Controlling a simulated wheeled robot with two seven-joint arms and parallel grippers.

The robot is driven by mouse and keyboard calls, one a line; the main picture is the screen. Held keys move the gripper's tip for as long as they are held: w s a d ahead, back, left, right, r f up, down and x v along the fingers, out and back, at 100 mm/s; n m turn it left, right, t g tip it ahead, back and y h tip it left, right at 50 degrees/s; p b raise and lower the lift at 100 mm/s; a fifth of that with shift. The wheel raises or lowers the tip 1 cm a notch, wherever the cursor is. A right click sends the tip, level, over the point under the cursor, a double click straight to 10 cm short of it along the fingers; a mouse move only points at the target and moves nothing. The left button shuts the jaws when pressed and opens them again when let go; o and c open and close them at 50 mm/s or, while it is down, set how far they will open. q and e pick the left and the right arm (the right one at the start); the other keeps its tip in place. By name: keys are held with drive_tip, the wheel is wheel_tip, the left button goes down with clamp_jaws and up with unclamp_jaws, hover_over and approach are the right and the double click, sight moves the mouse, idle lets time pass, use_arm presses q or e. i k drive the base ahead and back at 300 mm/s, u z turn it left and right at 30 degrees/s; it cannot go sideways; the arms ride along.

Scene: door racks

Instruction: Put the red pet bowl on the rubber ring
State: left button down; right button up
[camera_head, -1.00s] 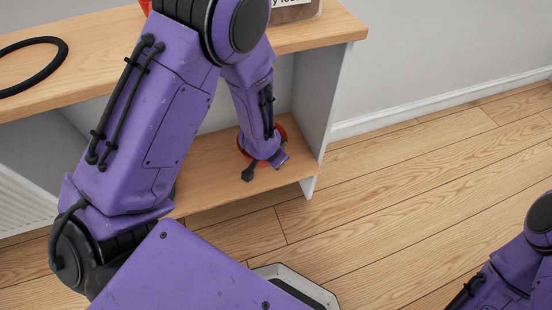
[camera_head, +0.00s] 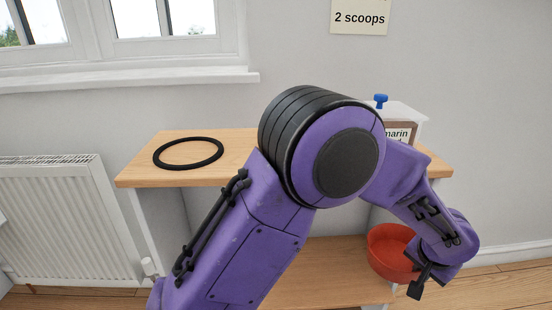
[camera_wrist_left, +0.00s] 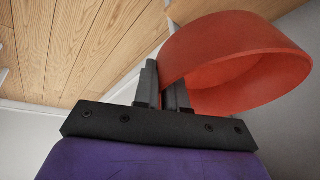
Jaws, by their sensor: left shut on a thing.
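The red pet bowl (camera_head: 388,252) is at the right end of the lower shelf level in the head view, partly covered by my left wrist. My left gripper (camera_head: 420,278) is at its right front side. In the left wrist view my left gripper (camera_wrist_left: 162,85) is shut on the wall of the bowl (camera_wrist_left: 235,60) at its rim. The black rubber ring (camera_head: 188,153) lies flat on the left part of the upper shelf, well apart from the bowl. My right gripper is not in view.
The wooden upper shelf (camera_head: 140,175) is bare around the ring. A labelled container (camera_head: 398,130) with a blue knob stands at its right, partly behind my arm. The lower shelf (camera_head: 320,265) lies beneath. A radiator (camera_head: 60,220) is at the left.

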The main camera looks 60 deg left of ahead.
sight(190, 153)
drive_tip(key=z, duration=0.8)
drive_tip(key=k, duration=2.3)
drive_tip(key=u, duration=1.6)
drive_tip(key=i, duration=0.5)
